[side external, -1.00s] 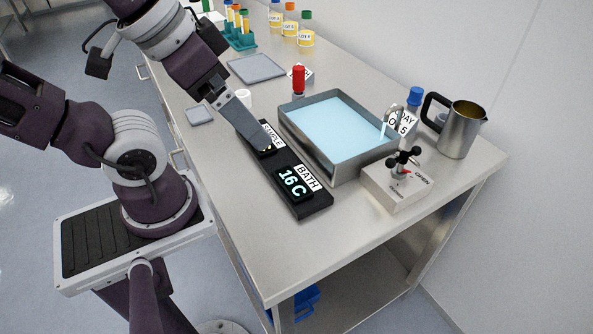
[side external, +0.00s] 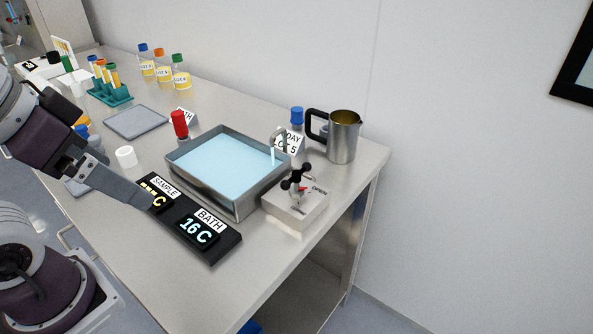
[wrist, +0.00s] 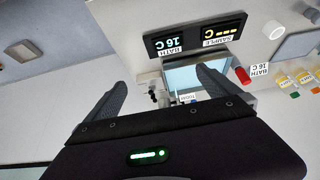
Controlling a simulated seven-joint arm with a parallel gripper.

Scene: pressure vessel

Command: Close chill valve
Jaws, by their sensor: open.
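The chill valve (side external: 297,181) has a black knobbed handle with a red pointer. It stands on a white box (side external: 290,212) with an OPEN label, at the bath's front right corner. A curved spout pours a pale stream into the steel bath (side external: 240,208), which holds light blue liquid. My gripper (side external: 143,201) is left of the bath, by the SAMPLE end of the black display, well apart from the valve. In the wrist view my gripper (wrist: 162,82) has its fingers spread with nothing held. The valve is small and partly hidden there.
The black display (side external: 212,250) reads BATH 16 C, between my gripper and the valve. A steel jug (side external: 342,140) and a blue-capped bottle (side external: 297,118) stand behind the valve box. The front right bench top is clear.

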